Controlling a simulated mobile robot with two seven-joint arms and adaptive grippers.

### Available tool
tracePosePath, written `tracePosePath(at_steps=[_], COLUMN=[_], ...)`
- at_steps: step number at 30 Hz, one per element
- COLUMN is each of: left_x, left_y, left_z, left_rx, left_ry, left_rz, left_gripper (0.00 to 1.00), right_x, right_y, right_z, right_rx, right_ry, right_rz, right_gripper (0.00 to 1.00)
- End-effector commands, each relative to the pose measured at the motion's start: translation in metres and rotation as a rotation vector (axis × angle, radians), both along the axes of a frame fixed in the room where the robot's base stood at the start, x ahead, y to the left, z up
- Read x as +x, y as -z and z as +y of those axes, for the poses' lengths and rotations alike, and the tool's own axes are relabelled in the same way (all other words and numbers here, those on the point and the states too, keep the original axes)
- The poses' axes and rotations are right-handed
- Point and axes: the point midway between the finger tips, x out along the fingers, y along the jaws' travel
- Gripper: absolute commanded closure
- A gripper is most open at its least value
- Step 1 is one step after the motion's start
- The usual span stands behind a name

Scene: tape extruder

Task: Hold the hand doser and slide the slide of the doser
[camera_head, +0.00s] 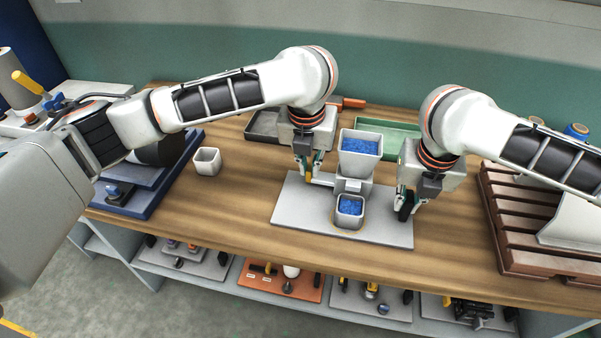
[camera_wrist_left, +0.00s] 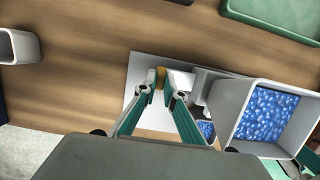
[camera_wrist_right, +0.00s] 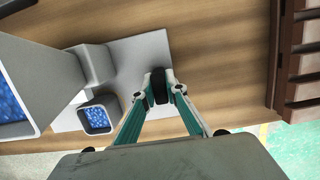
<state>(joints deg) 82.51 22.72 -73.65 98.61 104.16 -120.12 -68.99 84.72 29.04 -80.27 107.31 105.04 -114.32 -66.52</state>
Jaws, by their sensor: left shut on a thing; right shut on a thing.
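The hand doser (camera_head: 353,186) stands on a light grey plate (camera_head: 300,215). Its grey hopper (camera_head: 360,142) is filled with blue pellets, and a small square cup (camera_head: 349,212) with blue pellets stands below it. My left gripper (camera_head: 310,176) is shut on the yellow end (camera_wrist_left: 160,77) of the pale slide bar (camera_wrist_left: 180,81) at the doser's left. My right gripper (camera_head: 406,207) is shut on a black grip (camera_wrist_right: 159,87) to the right of the doser. The grip's link to the doser is not clear.
An empty white cup (camera_head: 207,161) stands to the left. A green tray (camera_head: 399,138) and a dark tray (camera_head: 264,125) lie behind the doser. A brown slatted pallet (camera_head: 515,235) stands at the right. Bare wood lies between the white cup and the plate.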

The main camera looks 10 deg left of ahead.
Motion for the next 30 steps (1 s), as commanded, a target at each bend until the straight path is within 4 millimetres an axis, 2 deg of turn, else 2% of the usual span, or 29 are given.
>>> tracePosePath(at_steps=[15, 16, 18, 30], left_x=[-0.001, -0.001, -0.001, 0.000], left_y=[0.000, 0.000, 0.000, -0.004], left_z=[-0.016, -0.015, -0.015, -0.014], left_rx=[-0.004, -0.003, -0.003, -0.001], left_ry=[0.002, 0.002, 0.002, -0.001], left_rz=[0.002, 0.002, 0.001, -0.001], left_gripper=[1.00, 0.83, 0.71, 0.71], right_x=[-0.001, -0.001, -0.001, 0.000], right_y=[-0.001, -0.001, -0.001, -0.001], right_z=[0.002, 0.002, 0.002, 0.000], right_rx=[0.004, 0.004, 0.004, 0.001], right_ry=[-0.002, -0.002, -0.002, 0.000], right_rz=[0.000, 0.000, 0.000, 0.000], right_gripper=[1.00, 1.00, 1.00, 1.00])
